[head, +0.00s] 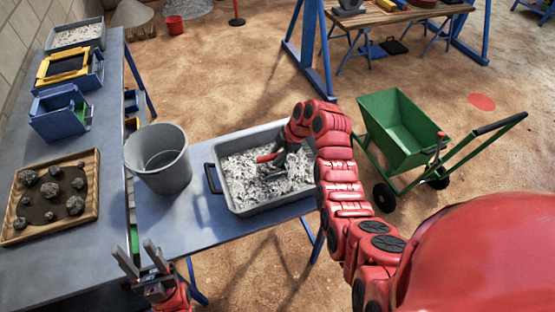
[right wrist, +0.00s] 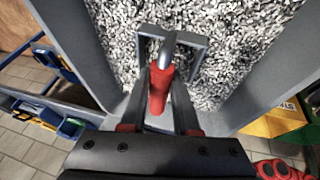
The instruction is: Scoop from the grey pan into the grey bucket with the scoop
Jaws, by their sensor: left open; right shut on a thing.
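The grey pan (head: 240,206) stands on the blue table and holds grey-white gravel, which fills much of the right wrist view (right wrist: 250,35). The grey bucket (head: 158,160) stands upright to the left of the pan, and its visible inside looks empty. My right gripper (head: 280,155) is over the pan, shut on the red handle of the scoop (right wrist: 160,88). The scoop's grey head (right wrist: 200,55) is at the gravel; how deep it sits I cannot tell. My left gripper (head: 143,258) is open and empty at the lower left, in front of the table.
A wooden tray of dark rocks (head: 88,205) lies on the left bench, with blue and yellow boxes (head: 68,68) behind it. A green wheelbarrow (head: 402,130) stands on the floor right of the pan. Bare table (head: 190,222) shows between bucket and pan.

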